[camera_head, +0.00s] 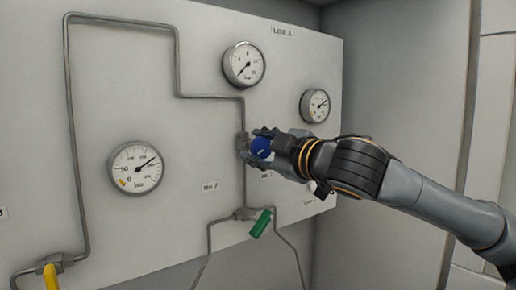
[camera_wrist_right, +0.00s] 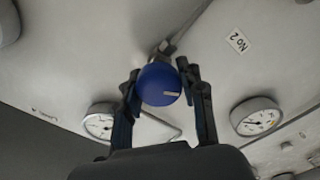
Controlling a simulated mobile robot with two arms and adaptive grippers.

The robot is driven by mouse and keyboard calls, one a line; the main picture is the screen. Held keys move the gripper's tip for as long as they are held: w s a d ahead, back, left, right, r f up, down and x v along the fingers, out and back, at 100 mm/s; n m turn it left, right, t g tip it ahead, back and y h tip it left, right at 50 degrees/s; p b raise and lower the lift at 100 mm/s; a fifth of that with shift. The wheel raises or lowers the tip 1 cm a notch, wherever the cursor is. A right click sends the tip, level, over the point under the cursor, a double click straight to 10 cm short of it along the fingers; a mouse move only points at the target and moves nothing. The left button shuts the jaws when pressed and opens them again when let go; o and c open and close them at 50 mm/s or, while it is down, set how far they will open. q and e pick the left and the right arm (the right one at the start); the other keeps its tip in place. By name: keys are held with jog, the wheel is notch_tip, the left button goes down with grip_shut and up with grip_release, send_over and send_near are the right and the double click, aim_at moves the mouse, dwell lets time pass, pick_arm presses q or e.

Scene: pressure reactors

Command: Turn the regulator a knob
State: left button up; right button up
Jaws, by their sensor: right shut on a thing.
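The regulator knob (camera_head: 261,147) is round and blue, mounted on the pipe in the middle of the light panel (camera_head: 210,60). My right gripper (camera_head: 268,148) is at the knob, its arm coming in from the right. In the right wrist view the blue knob (camera_wrist_right: 160,84) has a pale mark on its face and lies between the two dark fingers of my right gripper (camera_wrist_right: 161,86), which is shut on it. Part of the knob is hidden by the gripper in the head view. My left gripper is not in view.
Pressure gauges sit above the knob (camera_head: 244,64), at the upper right (camera_head: 314,105) and at the left (camera_head: 136,168). A green valve handle (camera_head: 260,224) is below the knob. A yellow handle (camera_head: 51,277) is at the lower left. Thin pipes run over the panel.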

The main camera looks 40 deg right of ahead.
jog(key=m, duration=0.5)
jog(key=shift+m, duration=0.3)
dwell(0.4)
jog(key=o, duration=1.2)
